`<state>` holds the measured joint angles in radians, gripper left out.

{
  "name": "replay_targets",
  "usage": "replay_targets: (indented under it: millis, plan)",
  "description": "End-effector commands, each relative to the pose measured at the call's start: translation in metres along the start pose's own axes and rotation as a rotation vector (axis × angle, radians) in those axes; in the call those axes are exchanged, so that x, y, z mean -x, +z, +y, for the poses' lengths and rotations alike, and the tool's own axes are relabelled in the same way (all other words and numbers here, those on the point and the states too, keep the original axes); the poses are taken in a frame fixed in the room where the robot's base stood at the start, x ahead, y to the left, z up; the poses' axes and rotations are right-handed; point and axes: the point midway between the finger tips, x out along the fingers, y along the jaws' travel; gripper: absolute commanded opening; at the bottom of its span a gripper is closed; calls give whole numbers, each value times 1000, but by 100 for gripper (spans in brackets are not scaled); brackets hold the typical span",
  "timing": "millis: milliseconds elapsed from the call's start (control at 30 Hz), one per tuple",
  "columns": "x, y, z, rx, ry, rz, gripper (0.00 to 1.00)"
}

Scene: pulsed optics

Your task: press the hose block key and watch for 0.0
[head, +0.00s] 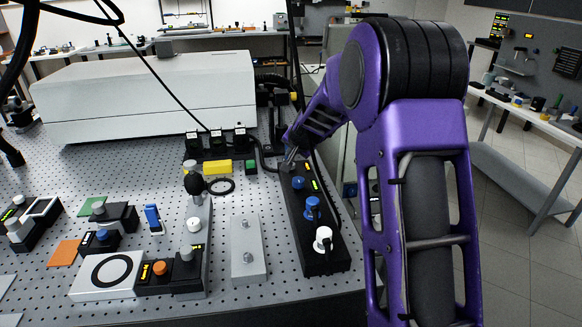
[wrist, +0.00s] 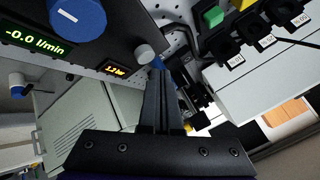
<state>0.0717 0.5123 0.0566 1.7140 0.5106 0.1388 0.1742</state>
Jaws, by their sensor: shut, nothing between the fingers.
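The hose block (head: 322,252) is a long black block along the right edge of the perforated table, with blue knobs (head: 312,207) and a white fitting (head: 323,238) on top. In the wrist view the hose block (wrist: 105,30) fills the upper left. Its green display (wrist: 40,41) reads -0.0 l/min and a small orange display (wrist: 115,70) reads about 1.2 bar. A round grey key (wrist: 144,53) sits near its end. My gripper (wrist: 160,68) is shut and empty, its tips close to the grey key; I cannot tell if they touch. In the head view my gripper (head: 291,153) is at the block's far end.
Black labelled holders (head: 217,143) and a long white housing (head: 150,95) stand behind. A grey plate (head: 248,250) with posts lies left of the hose block. Dark hoses and cables hang around the block's far end. A grey cabinet (wrist: 80,125) is beyond the table edge.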

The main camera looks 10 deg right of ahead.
Motion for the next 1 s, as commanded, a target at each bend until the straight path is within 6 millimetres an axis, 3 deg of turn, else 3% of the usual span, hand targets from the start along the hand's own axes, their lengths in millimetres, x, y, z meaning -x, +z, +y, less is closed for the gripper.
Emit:
replay_targets:
  millis: [1000]
  plan:
    - [-6,4,5,0,0,0,0]
